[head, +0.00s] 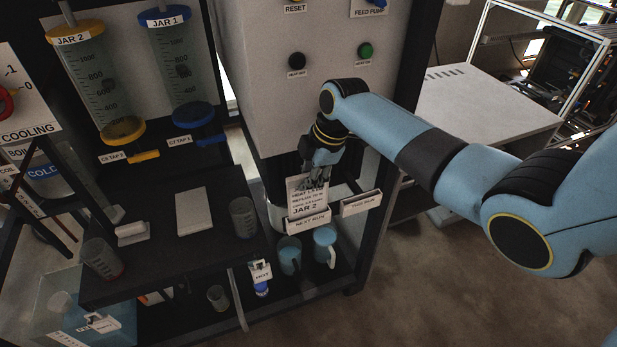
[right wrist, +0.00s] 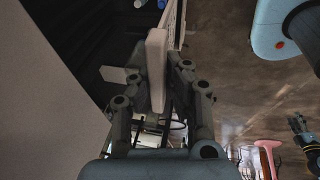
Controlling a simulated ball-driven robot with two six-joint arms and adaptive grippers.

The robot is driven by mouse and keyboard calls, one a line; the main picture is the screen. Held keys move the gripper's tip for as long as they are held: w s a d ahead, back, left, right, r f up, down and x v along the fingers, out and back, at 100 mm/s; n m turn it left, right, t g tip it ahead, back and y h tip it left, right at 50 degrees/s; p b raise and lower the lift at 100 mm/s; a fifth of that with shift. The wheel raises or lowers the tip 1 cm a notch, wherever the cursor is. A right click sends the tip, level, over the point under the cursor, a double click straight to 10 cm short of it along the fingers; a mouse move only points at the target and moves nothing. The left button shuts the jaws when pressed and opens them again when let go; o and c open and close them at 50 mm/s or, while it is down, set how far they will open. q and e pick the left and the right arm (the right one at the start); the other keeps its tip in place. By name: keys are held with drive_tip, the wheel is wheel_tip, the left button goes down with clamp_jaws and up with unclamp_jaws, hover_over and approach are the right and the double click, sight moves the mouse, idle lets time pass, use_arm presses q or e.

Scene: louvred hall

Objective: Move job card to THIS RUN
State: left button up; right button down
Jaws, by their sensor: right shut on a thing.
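The white job card (head: 306,199), with several lines of print and JAR 2 in large letters, stands upright at the NEXT RUN holder (head: 308,224). Its lower edge meets that holder; I cannot tell how deep it sits. My right gripper (head: 318,180) reaches down from above and is shut on the card's top edge. In the right wrist view the card is a pale slab (right wrist: 157,70) seen edge-on between the fingers. The THIS RUN holder (head: 361,203) is just right of the NEXT RUN holder, with no card showing in it.
Two blue mugs (head: 290,255) (head: 325,245) stand on the shelf under the holders. The white cabinet (head: 322,80) rises close behind my right gripper. A dark bench (head: 165,240) with beakers is to the left. Open floor (head: 440,285) lies to the right.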

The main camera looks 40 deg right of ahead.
drive_tip(key=shift+r, duration=0.1)
wheel_tip(320, 180, up, 7)
drive_tip(key=p, duration=0.7)
drive_tip(key=shift+r+p, duration=0.2)
drive_tip(key=shift+p, duration=0.1)
drive_tip(key=shift+r+p, duration=0.3)
drive_tip(key=shift+r, duration=0.55)
drive_tip(key=shift+f, duration=0.1)
